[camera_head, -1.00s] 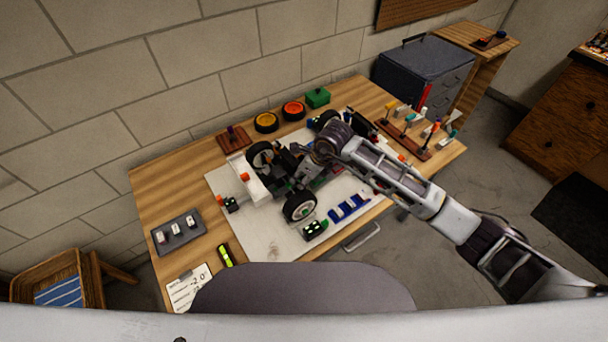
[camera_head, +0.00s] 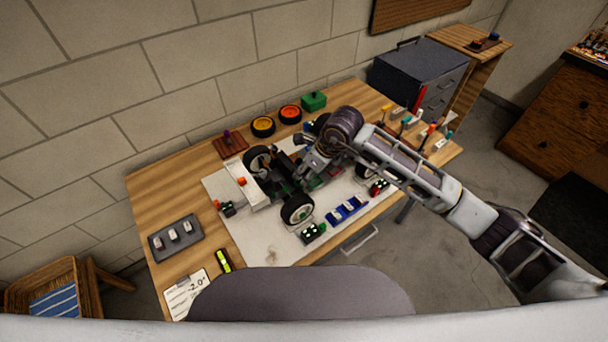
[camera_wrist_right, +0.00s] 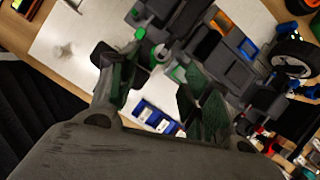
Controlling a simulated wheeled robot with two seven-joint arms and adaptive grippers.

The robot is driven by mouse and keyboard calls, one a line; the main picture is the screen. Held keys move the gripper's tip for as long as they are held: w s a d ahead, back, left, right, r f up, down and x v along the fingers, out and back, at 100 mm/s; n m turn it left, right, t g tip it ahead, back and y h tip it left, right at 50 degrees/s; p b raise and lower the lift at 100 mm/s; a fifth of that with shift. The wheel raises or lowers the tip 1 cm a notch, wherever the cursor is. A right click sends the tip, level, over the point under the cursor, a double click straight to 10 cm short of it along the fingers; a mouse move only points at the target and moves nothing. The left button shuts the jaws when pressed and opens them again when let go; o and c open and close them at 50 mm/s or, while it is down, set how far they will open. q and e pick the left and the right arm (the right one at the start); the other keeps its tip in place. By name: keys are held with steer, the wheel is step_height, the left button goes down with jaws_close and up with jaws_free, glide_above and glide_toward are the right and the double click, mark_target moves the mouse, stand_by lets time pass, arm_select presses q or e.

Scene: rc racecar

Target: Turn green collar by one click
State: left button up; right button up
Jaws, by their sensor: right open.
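The RC car stands on a white mat, with its near white-rimmed wheel (camera_head: 298,208) facing me in the head view. My right gripper (camera_head: 309,166) reaches over the middle of the car from the right. In the right wrist view, its two dark fingers (camera_wrist_right: 158,88) are apart with nothing held between them. A small green ring-like part (camera_wrist_right: 178,73), perhaps the green collar, shows between and just beyond the fingertips. A second green part (camera_wrist_right: 141,34) lies further up beside the chassis. I cannot tell whether the fingers touch either. My left gripper is out of view.
A blue tray (camera_head: 347,210) with white pieces lies right of the near wheel. A rack of colourful-handled tools (camera_head: 420,124) stands at the table's right end. The mat's left front is clear (camera_head: 255,246).

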steer(key=shift+v, duration=2.75)
steer(key=shift+a, duration=0.1)
